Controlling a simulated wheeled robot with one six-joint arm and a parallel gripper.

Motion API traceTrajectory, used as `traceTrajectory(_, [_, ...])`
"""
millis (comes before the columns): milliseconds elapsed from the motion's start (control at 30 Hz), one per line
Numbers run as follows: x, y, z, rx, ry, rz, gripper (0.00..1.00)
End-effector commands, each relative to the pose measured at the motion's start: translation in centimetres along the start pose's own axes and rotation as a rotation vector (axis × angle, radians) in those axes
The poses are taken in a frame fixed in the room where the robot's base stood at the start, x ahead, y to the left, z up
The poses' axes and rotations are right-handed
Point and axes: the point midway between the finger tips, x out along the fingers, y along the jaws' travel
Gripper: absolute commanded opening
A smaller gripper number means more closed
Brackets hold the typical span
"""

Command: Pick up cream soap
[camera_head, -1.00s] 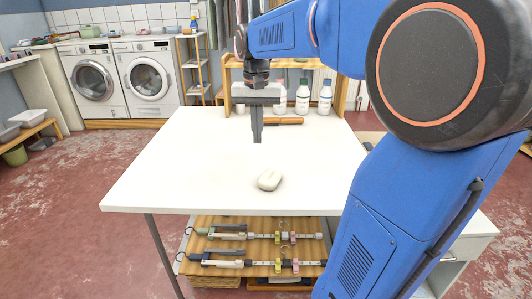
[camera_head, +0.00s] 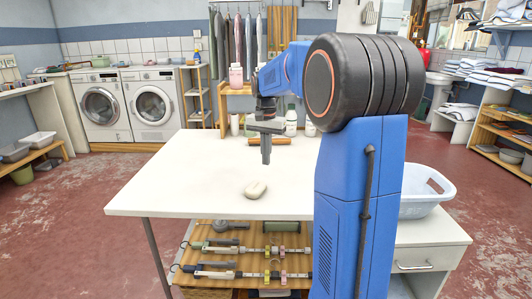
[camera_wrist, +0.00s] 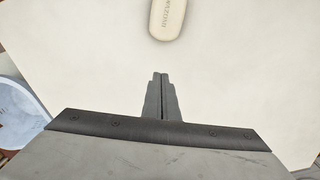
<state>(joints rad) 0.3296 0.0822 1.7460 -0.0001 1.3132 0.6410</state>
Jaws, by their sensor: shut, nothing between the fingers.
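The cream soap (camera_head: 255,190) is a pale rounded bar lying on the white table (camera_head: 180,170), near its front edge. In the wrist view the soap (camera_wrist: 167,18) shows at the top, with lettering on its face and its far end cut off by the frame. My gripper (camera_head: 266,160) points down above the table, behind the soap in the head view. In the wrist view its fingers (camera_wrist: 160,80) are together with nothing between them, apart from the soap.
A shelf of tools (camera_head: 240,260) is below the tabletop. A pale blue basket (camera_head: 425,190) stands at the right. The tabletop left of the soap is clear.

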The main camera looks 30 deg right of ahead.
Motion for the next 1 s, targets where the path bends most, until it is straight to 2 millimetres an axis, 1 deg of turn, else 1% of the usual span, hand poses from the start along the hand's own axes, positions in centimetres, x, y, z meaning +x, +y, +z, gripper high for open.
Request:
traceTrajectory(33, [1.0,0.1,0.1,0.000,-0.003,0.002,0.00])
traceTrajectory(300, [5.7,0.1,0.1,-0.001,-0.003,0.002,0.00])
traceTrajectory(433, [5.4,0.0,2.1,-0.003,0.001,-0.001,0.00])
traceTrajectory(600, [5.4,0.0,3.5,-0.002,0.000,0.000,0.00])
traceTrajectory(767, [5.4,0.0,4.0,-0.001,0.000,0.000,0.00])
traceTrajectory(1000, [5.4,0.0,4.0,-0.001,0.000,0.000,0.00])
